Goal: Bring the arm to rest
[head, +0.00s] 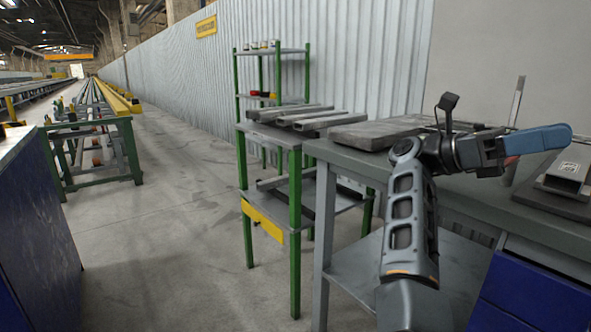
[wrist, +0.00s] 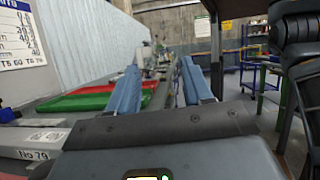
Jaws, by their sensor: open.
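My arm reaches up from the lower right of the head view and bends at its top. My gripper (head: 566,136) points to the right, above the grey workbench (head: 345,158). In the wrist view its two blue fingers stand apart with nothing between them, so my gripper (wrist: 163,80) is open and empty. In the head view one blue finger hides most of the other. No contact between the fingers and any object is visible.
A metal block on a dark plate (head: 560,192) lies at the bench's right. A grey slab (head: 375,133) lies behind my arm. Green stands (head: 295,190) hold metal bars. Open floor (head: 175,225) lies left.

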